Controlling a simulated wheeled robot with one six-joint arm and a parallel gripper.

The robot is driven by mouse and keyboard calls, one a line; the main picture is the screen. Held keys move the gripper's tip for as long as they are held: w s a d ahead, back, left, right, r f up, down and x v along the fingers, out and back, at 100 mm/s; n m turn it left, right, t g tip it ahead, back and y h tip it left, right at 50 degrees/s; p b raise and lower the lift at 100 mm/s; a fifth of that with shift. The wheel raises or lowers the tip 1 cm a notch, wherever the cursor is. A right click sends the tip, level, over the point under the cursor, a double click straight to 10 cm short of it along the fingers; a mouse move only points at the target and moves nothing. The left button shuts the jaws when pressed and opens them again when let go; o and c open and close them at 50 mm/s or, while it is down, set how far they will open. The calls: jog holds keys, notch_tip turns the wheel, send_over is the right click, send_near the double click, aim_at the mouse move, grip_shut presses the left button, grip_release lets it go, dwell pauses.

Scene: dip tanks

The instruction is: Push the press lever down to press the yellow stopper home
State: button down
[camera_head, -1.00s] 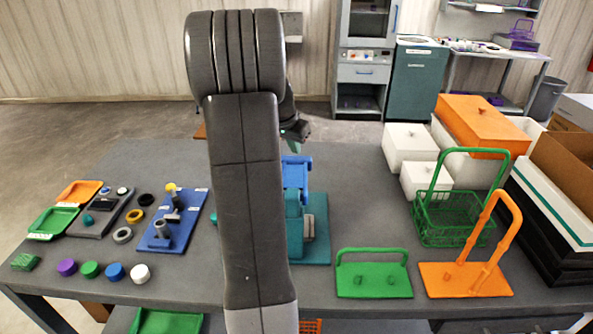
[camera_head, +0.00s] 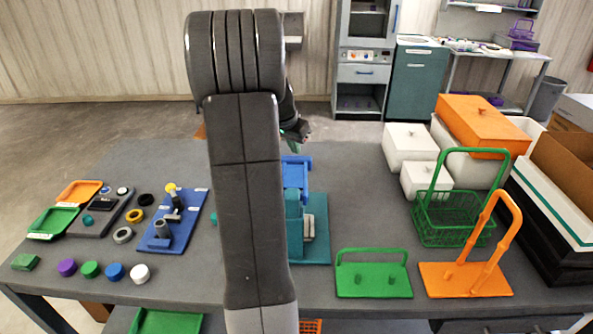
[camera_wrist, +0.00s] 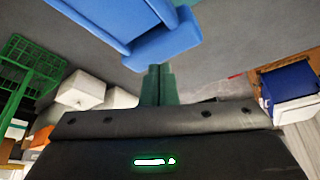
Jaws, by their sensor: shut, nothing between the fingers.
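The teal press (camera_head: 315,225) stands on the table, partly hidden behind my arm. Its blue press lever (camera_head: 297,172) is raised at the top. My gripper (camera_head: 295,147) is just beyond the lever in the head view, its fingers partly hidden by my arm. In the wrist view my gripper (camera_wrist: 158,68) shows two green fingers shut together, with nothing between them. The blue lever (camera_wrist: 165,38) is close past the fingertips there; I cannot tell whether they touch. A yellow stopper-like piece (camera_head: 170,187) tops a post on the blue board. Any stopper inside the press is hidden.
A green handled plate (camera_head: 373,283), an orange handled plate (camera_head: 462,288) and a green basket (camera_head: 450,222) stand right of the press. White boxes (camera_head: 410,150) are behind them. The blue board (camera_head: 158,238) and several small caps are at left. The back of the table is clear.

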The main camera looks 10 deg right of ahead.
aim_at(294, 160)
jog(key=shift+f, duration=0.2)
jog(key=shift+f+b, duration=1.7)
jog(key=shift+f, duration=0.25)
jog(key=shift+s+f+b, duration=0.25)
jog(key=shift+f+b, duration=0.4)
jog(key=shift+b, duration=0.05)
notch_tip(294, 160, up, 13)
jog(key=p, duration=0.8)
jog(key=shift+p, duration=0.35)
jog(key=shift+f+b, duration=2.95)
jog(key=shift+f, duration=1.4)
